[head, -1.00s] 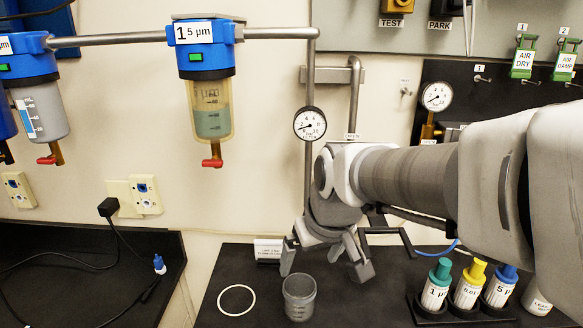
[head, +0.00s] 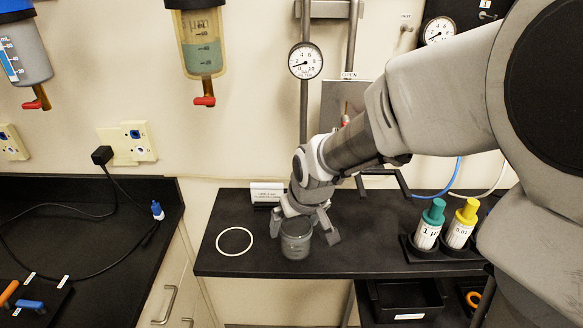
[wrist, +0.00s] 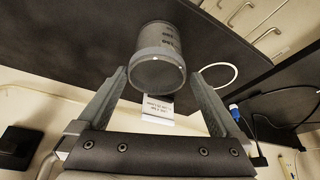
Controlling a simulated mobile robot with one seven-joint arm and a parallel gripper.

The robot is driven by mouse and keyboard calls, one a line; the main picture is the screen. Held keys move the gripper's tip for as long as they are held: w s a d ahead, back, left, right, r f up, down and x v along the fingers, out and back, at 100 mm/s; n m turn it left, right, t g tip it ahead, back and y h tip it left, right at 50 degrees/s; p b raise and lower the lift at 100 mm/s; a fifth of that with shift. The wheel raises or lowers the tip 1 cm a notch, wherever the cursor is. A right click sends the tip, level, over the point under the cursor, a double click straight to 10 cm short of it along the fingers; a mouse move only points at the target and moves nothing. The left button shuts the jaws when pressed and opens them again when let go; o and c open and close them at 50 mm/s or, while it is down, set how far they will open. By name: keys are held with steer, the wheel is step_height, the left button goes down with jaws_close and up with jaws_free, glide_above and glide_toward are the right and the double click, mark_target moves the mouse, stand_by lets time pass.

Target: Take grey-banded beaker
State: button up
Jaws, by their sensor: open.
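The grey-banded beaker (head: 296,243) is a clear grey cup standing upright on the black bench, right of a white ring. In the wrist view the beaker (wrist: 160,62) shows graduation marks and a grey band at its near rim. My gripper (head: 305,226) is open and low over the bench at the beaker. In the wrist view its two fingers (wrist: 160,84) are spread wide, one on each side of the beaker's near end. I see gaps there, with no clear contact. In the head view the fingers partly cover the beaker's upper part.
A white ring (head: 235,241) lies left of the beaker. A small white label card (head: 267,193) stands behind it. Green-capped (head: 430,224) and yellow-capped (head: 462,224) bottles stand in a holder to the right. A filter bowl (head: 202,43) hangs above.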

mark_target(294, 231)
steer(key=x, duration=0.5)
steer(key=shift+d, duration=0.2)
steer(key=c, duration=1.3)
steer(key=shift+o, duration=0.2)
step_height(294, 231, up, 10)
steer(key=shift+p, duration=0.3)
steer(key=o, duration=0.8)
jaws_close()
